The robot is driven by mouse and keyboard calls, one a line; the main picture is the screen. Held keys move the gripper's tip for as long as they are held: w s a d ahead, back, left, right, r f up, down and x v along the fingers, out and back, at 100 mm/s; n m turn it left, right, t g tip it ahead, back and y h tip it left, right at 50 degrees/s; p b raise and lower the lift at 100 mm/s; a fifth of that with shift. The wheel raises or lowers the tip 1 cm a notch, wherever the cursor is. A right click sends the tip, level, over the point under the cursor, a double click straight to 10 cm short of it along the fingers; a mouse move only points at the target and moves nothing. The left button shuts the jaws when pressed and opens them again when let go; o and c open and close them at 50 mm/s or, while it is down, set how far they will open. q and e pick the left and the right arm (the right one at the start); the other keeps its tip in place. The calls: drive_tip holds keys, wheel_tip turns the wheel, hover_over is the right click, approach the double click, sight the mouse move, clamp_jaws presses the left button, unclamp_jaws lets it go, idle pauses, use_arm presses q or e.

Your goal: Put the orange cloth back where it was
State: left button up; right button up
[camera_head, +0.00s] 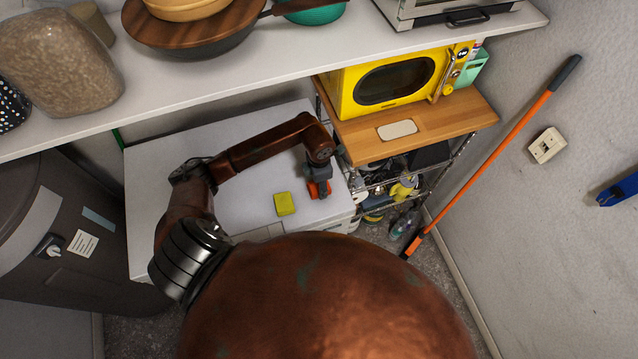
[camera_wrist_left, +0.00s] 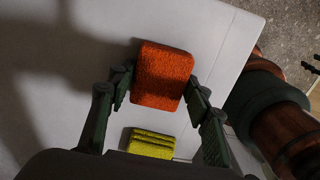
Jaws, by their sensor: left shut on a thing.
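The orange cloth (camera_wrist_left: 162,75) is a small thick block between the fingers of my left gripper (camera_wrist_left: 160,95) in the left wrist view. The gripper is shut on it. In the head view, my left gripper (camera_head: 318,180) points down over the right part of the white top (camera_head: 240,150), with the orange cloth (camera_head: 319,190) at its tips. I cannot tell whether the cloth touches the white top. A yellow sponge-like block (camera_head: 285,204) lies on the white top to the left of the gripper; it also shows in the left wrist view (camera_wrist_left: 151,143).
A wire rack with a wooden top (camera_head: 430,125) and a yellow microwave (camera_head: 395,85) stands close on the right. A white shelf (camera_head: 270,60) with pans runs above the back. A dark bin-like appliance (camera_head: 70,240) stands left. The white top's left part is clear.

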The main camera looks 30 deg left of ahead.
use_arm(q)
drive_tip(key=shift+f, duration=0.1)
drive_tip(key=o, duration=1)
use_arm(e)
drive_tip(key=shift+w, duration=0.3)
use_arm(q)
drive_tip(key=shift+w, duration=0.1)
drive_tip(key=shift+r, duration=0.5)
wheel_tip(320, 180, up, 11)
drive_tip(key=shift+r+b, duration=0.1)
drive_tip(key=shift+b, duration=1)
use_arm(e)
drive_tip(key=shift+s+d+f, duration=0.1)
drive_tip(key=shift+s+f, duration=0.05)
drive_tip(key=shift+f, duration=0.35)
drive_tip(key=shift+s+f, duration=0.15)
drive_tip(key=shift+f, duration=0.35)
